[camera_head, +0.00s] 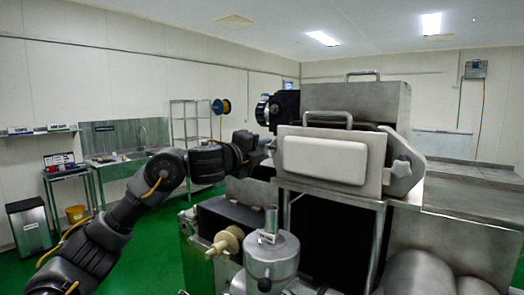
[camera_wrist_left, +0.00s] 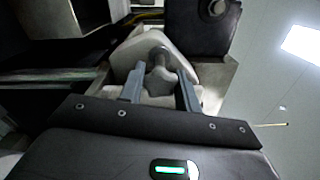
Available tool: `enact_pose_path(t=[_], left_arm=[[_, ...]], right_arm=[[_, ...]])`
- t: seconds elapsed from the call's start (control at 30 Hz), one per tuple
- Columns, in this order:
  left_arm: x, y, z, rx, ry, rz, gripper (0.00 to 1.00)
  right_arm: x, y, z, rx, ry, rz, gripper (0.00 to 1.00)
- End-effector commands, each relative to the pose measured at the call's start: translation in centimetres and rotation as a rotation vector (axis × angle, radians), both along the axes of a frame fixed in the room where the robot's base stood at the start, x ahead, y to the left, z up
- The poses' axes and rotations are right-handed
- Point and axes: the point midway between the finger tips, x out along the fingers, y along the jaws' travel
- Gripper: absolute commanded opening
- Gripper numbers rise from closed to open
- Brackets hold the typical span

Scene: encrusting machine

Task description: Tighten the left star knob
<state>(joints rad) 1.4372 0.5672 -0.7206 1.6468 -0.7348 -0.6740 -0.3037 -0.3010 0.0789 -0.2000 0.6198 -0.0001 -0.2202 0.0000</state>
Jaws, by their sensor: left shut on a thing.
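The encrusting machine (camera_head: 345,110) stands in the middle of the head view, with a white front panel (camera_head: 325,158). The left star knob (camera_wrist_left: 160,80) is grey and shows in the left wrist view on a pale metal bracket (camera_wrist_left: 180,52). My left gripper (camera_wrist_left: 160,88) is shut on this knob, one finger on each side of it. In the head view my left gripper (camera_head: 262,148) reaches the left side of the machine's upper housing, and the knob cannot be made out there. Another star knob (camera_head: 400,171) sits on the right side of the panel. My right gripper is not in view.
A metal cylinder unit (camera_head: 272,262) with a beige knob (camera_head: 224,242) stands low in front of the machine. A steel table (camera_head: 470,185) lies to the right. A sink bench (camera_head: 125,165), a bin (camera_head: 30,227) and a rack (camera_head: 190,125) stand farther left. Green floor is open between.

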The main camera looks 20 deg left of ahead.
Motion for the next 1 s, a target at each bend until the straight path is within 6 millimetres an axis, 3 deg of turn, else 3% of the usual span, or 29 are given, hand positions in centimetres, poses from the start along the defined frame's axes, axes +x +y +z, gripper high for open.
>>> enact_pose_path(t=[0.2, 0.23, 0.4, 0.77, 1.0], left_arm=[[0.0, 0.0, 0.0, -0.008, 0.004, 0.0, 0.1], [0.0, 0.0, 0.0, -0.008, 0.004, 0.0, 0.34], [0.0, 0.0, 0.0, -0.007, 0.004, 0.0, 0.55], [-0.6, 0.2, -0.1, -0.007, 0.002, -0.001, 0.55], [-4.6, 1.8, -0.3, -0.004, -0.003, 0.0, 0.55]], right_arm=[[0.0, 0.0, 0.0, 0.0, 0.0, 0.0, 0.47], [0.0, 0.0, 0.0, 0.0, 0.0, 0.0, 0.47], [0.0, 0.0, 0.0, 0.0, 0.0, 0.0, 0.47], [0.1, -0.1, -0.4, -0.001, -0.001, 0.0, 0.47], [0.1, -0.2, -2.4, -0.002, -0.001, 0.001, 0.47]])
